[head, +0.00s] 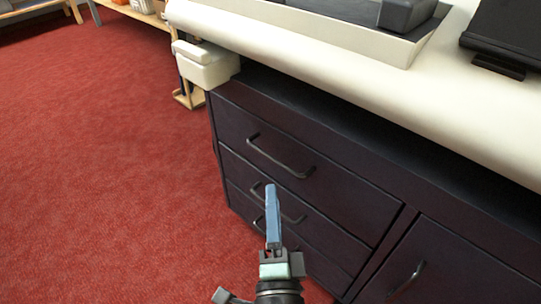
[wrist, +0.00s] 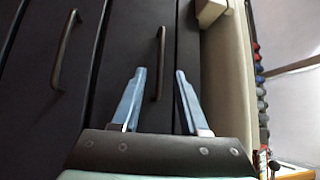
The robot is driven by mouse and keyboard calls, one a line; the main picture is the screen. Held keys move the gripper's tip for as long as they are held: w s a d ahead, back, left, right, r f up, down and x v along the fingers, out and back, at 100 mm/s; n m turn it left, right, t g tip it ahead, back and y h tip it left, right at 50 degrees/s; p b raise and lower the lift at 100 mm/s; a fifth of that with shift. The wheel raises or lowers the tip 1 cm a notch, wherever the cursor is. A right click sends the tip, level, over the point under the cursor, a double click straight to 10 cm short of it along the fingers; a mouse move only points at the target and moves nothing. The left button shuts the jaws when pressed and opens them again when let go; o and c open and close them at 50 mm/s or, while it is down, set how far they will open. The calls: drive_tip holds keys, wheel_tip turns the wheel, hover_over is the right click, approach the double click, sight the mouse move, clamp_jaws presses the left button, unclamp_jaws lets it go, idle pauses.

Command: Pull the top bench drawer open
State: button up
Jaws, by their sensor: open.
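The top bench drawer (head: 330,181) is the uppermost dark front under the cream bench top and sits flush, closed. Its dark bar handle (head: 280,157) is near the upper edge; in the wrist view this handle (wrist: 160,65) runs upright in the picture. My gripper (head: 270,187) is open and empty, in front of the drawers and a little below the top handle in the head view. In the wrist view my two blue fingertips (wrist: 160,71) lie to either side of the handle's line. How far they are from it in depth I cannot tell.
A second drawer handle (head: 285,207) lies below, partly behind my gripper. A cupboard door with its own handle (head: 406,278) is at the right. The cream bench top (head: 330,55) overhangs the drawers. Red carpet (head: 110,160) to the left is clear.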

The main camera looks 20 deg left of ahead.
sight(271, 156)
drive_tip(key=p+x, duration=0.1)
drive_tip(key=x, duration=0.9)
drive_tip(key=shift+w+a, duration=0.1)
drive_tip(key=shift+w, duration=0.05)
clamp_jaws()
idle(1.1)
